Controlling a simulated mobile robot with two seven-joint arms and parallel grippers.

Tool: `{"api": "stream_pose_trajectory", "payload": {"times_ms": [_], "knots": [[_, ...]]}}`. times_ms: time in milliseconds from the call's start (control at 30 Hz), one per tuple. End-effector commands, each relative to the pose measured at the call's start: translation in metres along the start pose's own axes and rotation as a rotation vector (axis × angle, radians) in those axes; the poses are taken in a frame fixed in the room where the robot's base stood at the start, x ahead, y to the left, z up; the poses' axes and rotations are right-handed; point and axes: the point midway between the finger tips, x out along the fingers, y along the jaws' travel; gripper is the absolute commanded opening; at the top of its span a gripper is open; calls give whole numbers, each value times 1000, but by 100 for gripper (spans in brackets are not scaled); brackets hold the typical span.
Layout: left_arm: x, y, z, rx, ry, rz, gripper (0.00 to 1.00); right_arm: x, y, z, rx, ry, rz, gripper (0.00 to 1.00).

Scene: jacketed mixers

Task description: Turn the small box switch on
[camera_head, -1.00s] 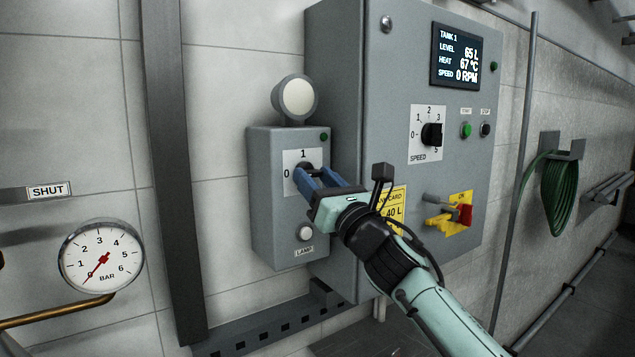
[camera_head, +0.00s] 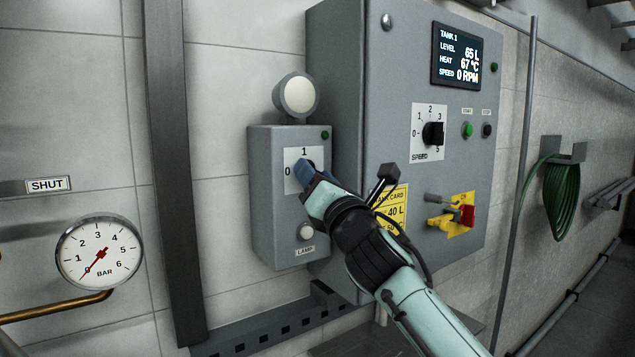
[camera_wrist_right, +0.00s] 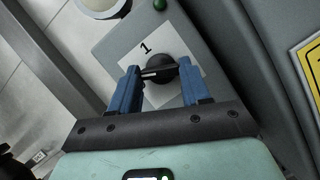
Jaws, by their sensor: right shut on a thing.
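The small grey box (camera_head: 262,225) hangs on the left side of the big cabinet. Its white plate carries the marks 0 and 1 around a black rotary knob (camera_wrist_right: 161,70). My right gripper (camera_head: 310,173) is at the plate and largely hides the knob in the head view. In the right wrist view, its blue fingers (camera_wrist_right: 161,82) stand on either side of the knob, shut on it. The knob's white line points left, to the side of the 0, which the left finger hides there. My left gripper is not in view.
The grey cabinet (camera_head: 345,90) beside the box carries a screen (camera_head: 456,56), a speed knob (camera_head: 432,134) and a red-and-yellow switch (camera_head: 466,215). A pale round lamp (camera_head: 299,93) sits on the box. A pressure gauge (camera_head: 99,252) is at left.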

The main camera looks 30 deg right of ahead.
Motion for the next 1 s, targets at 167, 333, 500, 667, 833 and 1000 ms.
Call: {"api": "stream_pose_trajectory", "payload": {"times_ms": [167, 333, 500, 667, 833, 1000], "knots": [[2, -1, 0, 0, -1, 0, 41, 0, 3, 1, 160, -1, -61, 16], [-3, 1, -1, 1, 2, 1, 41, 1, 5, 2, 310, 0, -123, 16], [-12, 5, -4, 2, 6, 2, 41, 1, 6, 4, 458, -1, -186, 16], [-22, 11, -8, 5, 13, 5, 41, 2, 8, 5, 597, -1, -244, 16], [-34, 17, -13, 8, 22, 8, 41, 2, 8, 6, 735, -1, -302, 16], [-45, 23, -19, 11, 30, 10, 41, 2, 8, 6, 850, -1, -349, 16]]}}
